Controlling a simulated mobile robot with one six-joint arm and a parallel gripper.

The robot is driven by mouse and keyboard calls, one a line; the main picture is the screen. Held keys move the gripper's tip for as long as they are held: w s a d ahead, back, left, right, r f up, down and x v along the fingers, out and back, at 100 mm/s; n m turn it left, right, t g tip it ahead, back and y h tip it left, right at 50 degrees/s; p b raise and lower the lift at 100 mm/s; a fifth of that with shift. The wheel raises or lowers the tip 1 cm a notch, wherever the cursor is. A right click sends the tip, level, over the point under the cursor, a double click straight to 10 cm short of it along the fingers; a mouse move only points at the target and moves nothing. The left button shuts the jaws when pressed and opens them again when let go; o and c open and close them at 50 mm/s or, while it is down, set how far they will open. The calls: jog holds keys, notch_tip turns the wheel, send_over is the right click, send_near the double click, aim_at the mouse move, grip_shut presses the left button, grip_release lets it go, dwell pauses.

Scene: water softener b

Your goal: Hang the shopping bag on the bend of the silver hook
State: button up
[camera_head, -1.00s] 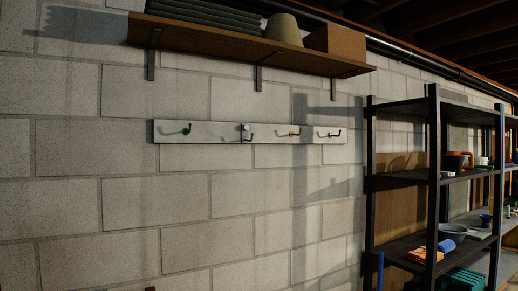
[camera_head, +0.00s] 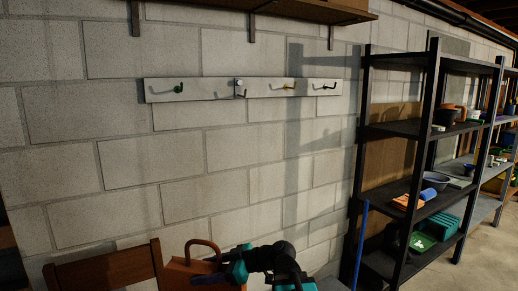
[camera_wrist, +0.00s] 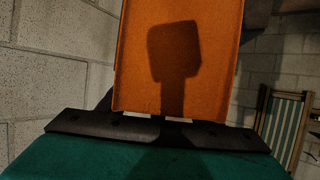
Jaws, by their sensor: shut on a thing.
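The silver hook (camera_head: 239,88) sits on a pale wall rail (camera_head: 212,90), with a round silver knob on top. It is between a green hook (camera_head: 180,87) and a yellow hook (camera_head: 288,86); a black hook (camera_head: 329,86) is at the right end. The orange-brown shopping bag (camera_head: 181,276) is at the bottom of the head view, its arched handle up, well below the rail. My gripper (camera_wrist: 165,128) is shut on the bag, whose orange side (camera_wrist: 145,65) fills the middle of the wrist view. The exact grip point is hidden.
A dark metal shelf unit (camera_head: 436,130) with several items stands at the right. A wooden shelf (camera_head: 290,10) runs above the rail. A brown wooden piece (camera_head: 105,270) stands lower left. A striped chair (camera_wrist: 284,122) shows in the wrist view. The wall below the rail is clear.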

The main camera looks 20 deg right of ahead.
jog(key=shift+r+p, duration=2.3)
jog(key=shift+r, duration=0.45)
